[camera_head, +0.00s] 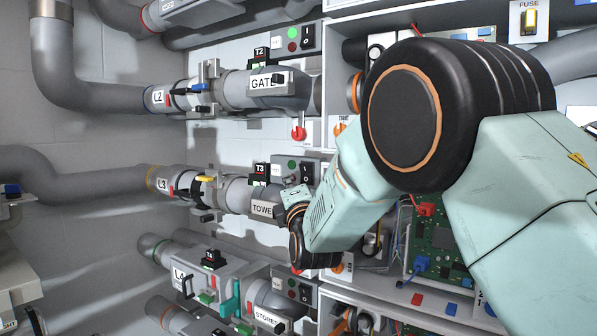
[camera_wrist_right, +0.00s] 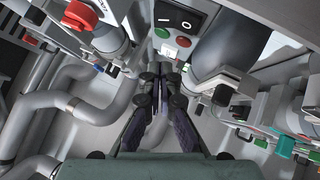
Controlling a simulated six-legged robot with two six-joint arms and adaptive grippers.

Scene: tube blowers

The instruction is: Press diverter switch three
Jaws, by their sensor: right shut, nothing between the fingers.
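In the head view, the third line's row has the L3 pipe (camera_head: 167,183), a T3 box (camera_head: 260,172) and the TOWER pipe (camera_head: 262,209). Beside them is a panel with a black rocker switch (camera_head: 307,171). My right gripper (camera_head: 297,191) is partly hidden by its own wrist, just below and left of that switch. In the right wrist view my right gripper (camera_wrist_right: 160,80) has its fingers together, empty. Ahead of it, apart from the fingertips, are a black rocker switch (camera_wrist_right: 180,18), a green button (camera_wrist_right: 162,33) and a red button (camera_wrist_right: 184,42). My left gripper is not in view.
Similar panels stand above, beside the GATE pipe (camera_head: 264,83), and below, beside the STORES pipe (camera_head: 266,316). In the wrist view a red knob (camera_wrist_right: 80,14) is at the left and a large grey pipe (camera_wrist_right: 230,45) at the right. A circuit board (camera_head: 440,245) stands behind my arm.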

